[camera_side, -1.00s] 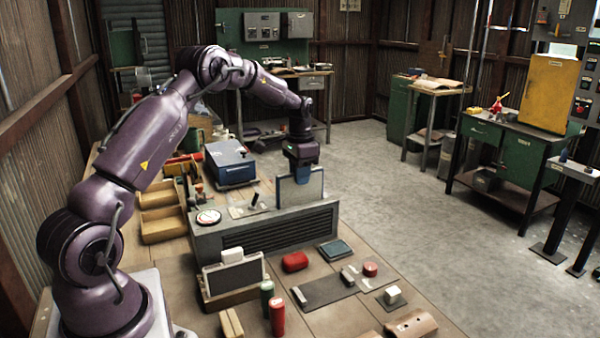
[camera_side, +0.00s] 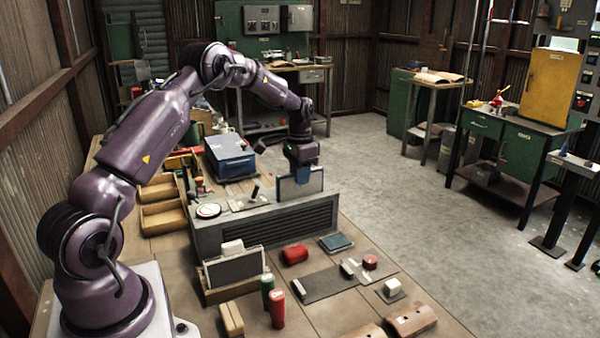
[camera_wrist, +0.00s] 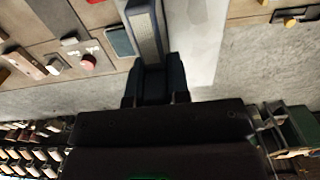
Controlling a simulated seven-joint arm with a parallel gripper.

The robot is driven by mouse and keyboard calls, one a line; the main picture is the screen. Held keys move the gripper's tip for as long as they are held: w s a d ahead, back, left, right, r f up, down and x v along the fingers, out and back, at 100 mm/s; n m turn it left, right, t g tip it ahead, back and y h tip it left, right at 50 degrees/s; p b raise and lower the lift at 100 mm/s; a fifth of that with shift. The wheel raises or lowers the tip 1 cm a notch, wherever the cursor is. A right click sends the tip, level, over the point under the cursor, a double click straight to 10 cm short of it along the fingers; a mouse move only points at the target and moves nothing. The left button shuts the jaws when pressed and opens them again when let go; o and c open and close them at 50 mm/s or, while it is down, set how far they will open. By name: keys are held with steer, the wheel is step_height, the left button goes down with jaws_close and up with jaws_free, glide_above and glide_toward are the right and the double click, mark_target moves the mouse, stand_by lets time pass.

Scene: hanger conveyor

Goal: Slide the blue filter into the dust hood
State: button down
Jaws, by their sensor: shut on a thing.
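The blue filter (camera_side: 312,184) is a flat, upright panel with a blue frame and a grey face. My gripper (camera_side: 300,170) is shut on its top edge, from above. The dust hood (camera_side: 265,231) is a long, low grey box with a louvred front. The filter stands over the hood's right end, its lower edge at the hood's top. Whether that edge is inside a slot is hidden. In the wrist view, my fingers (camera_wrist: 158,88) close around the filter (camera_wrist: 147,38), which shows nearly edge-on.
A red-and-white dial (camera_side: 208,210) and a small black lever sit on the hood's left top. A framed grey panel (camera_side: 235,270) stands in front. A blue box (camera_side: 230,157) is behind. Red, green and white small items lie on the front table.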

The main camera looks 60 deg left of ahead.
mark_target(300, 189)
steer(key=shift+f, duration=2)
steer(key=c, duration=1.4)
jaws_free()
steer(key=shift+o, duration=0.4)
steer(key=shift+f, duration=0.1)
steer(key=shift+d+f, duration=0.1)
steer(key=shift+d, duration=0.1)
steer(key=o, duration=0.5)
steer(key=shift+c, duration=0.2)
steer(key=shift+a+r, duration=0.2)
steer(key=shift+r, duration=3)
